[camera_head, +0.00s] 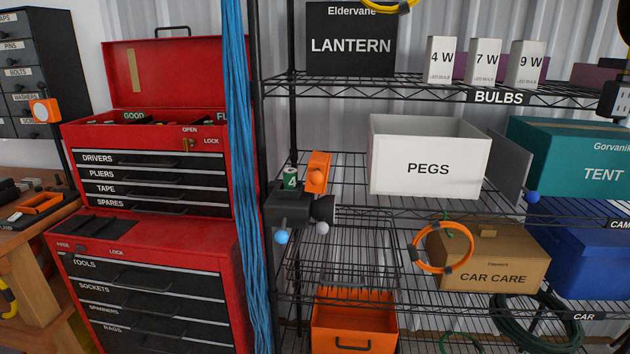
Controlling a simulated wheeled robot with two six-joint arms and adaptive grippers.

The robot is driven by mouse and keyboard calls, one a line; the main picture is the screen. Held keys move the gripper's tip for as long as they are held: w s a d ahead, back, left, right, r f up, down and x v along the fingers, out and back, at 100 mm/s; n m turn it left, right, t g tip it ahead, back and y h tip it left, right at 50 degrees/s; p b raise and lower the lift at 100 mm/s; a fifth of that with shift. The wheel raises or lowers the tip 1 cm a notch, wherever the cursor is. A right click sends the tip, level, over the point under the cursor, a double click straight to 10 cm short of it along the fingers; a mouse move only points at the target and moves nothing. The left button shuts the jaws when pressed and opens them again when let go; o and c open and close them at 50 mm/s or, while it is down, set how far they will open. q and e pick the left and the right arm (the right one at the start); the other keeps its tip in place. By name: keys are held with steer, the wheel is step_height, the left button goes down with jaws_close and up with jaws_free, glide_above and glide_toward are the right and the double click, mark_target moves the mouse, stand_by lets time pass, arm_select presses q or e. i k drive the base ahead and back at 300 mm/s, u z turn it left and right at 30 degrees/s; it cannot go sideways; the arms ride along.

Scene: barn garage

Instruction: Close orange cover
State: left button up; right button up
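An orange cover (318,170) with a round orange knob stands raised, slightly tilted, above a black device (288,208) by the shelf's front left post. A green cylinder marked 4 (291,180) stands upright beside the cover, on its left. A blue ball (281,236) and a pale grey ball (322,228) show at the lower part of the device. What is under or behind the cover is hard to make out. Neither of my grippers is in view.
Blue cords (236,170) hang just left of the device. A red tool chest (150,240) stands further left. A white PEGS box (425,160) sits right of the cover, and an orange bin (354,325) is below. A smaller orange piece (45,110) is at far left.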

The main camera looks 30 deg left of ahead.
mark_target(319, 164)
steer(key=u, duration=0.1)
steer(key=k, duration=1.1)
steer(key=z, duration=0.9)
steer(key=i, duration=1.35)
steer(key=u, duration=0.8)
